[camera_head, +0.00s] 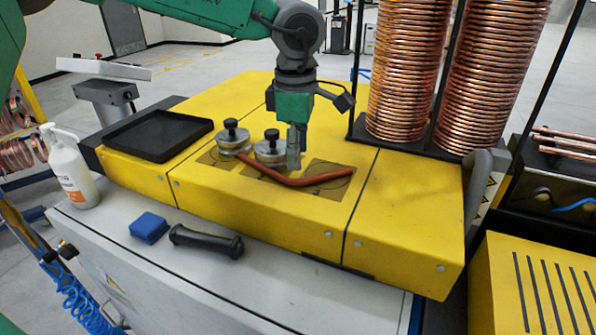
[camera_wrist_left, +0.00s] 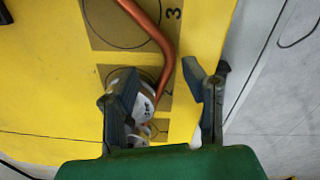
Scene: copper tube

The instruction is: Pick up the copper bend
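The copper bend (camera_head: 292,180) is a thin bent copper tube lying on the yellow worktop (camera_head: 240,205), across dark marked plates, with one end by the round metal clamps (camera_head: 270,150). My left gripper (camera_head: 294,160) points down over it, close to its middle. In the left wrist view the bend (camera_wrist_left: 160,45) runs down from the top, and its lower part reaches the space between the spread fingers of my left gripper (camera_wrist_left: 163,85). The fingers are open, with gaps to the tube. Whether the fingertips are level with the tube is unclear. My right gripper is not in view.
Two tall copper coils (camera_head: 408,70) stand behind on the right. A black tray (camera_head: 158,135) is on the left of the worktop. In front are a white bottle (camera_head: 70,170), a blue block (camera_head: 149,228) and a black handle (camera_head: 206,241). The right front of the worktop is clear.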

